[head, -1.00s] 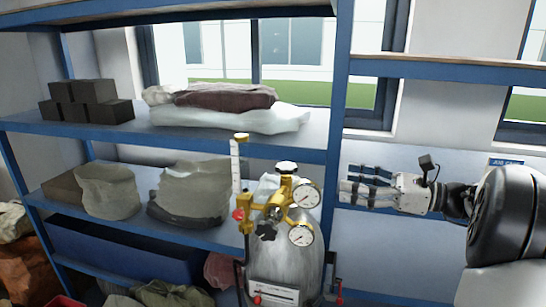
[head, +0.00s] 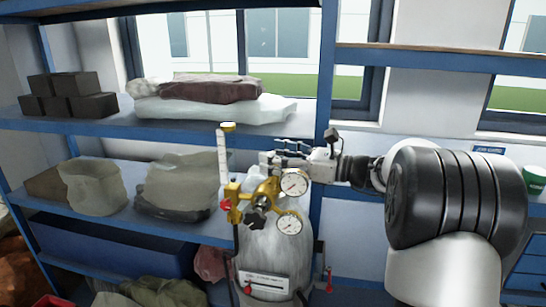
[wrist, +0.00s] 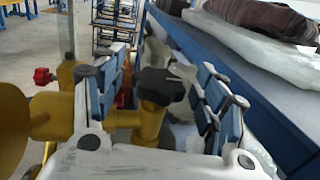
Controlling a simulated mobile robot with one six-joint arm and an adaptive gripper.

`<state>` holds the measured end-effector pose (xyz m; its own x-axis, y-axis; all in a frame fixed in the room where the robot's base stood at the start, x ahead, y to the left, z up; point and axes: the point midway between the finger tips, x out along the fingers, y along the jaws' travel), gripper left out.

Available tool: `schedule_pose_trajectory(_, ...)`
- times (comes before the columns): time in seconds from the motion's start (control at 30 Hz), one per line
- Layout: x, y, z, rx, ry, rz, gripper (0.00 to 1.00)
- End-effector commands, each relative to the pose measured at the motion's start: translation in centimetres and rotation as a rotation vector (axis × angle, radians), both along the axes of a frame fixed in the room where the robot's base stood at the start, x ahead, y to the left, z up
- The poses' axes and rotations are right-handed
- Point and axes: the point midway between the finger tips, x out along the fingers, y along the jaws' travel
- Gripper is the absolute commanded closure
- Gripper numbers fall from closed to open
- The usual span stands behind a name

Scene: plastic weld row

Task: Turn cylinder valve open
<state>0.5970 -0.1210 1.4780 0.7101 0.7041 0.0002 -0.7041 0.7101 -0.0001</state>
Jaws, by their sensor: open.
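The gas cylinder (head: 272,252) is grey and stands upright in front of the shelf, with a brass valve and regulator (head: 262,190) on top. In the wrist view the black valve knob (wrist: 161,86) sits on an upright brass stem (wrist: 149,125), between my finger pads and apart from both. My gripper (head: 278,158) is open at the cylinder's top and hides the knob in the head view. It also shows in the wrist view (wrist: 160,88), with one finger on each side of the knob.
Two round gauges (head: 293,183) (head: 289,223), a black star knob (head: 258,212) and a clear flow tube (head: 224,160) are close by. A red knob (wrist: 43,76) shows left in the wrist view. The blue shelf (head: 80,134) with bags runs behind.

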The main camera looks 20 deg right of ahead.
Motion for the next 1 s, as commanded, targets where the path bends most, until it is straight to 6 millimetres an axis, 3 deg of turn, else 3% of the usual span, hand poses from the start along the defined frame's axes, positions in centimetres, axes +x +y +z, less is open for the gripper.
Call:
schedule_pose_trajectory(0.4, 0.73, 0.71, -0.02, 0.000, 0.000, -0.001, 0.34)
schedule_pose_trajectory(1.0, 0.70, 0.70, -0.02, 0.000, 0.000, 0.000, 0.73)
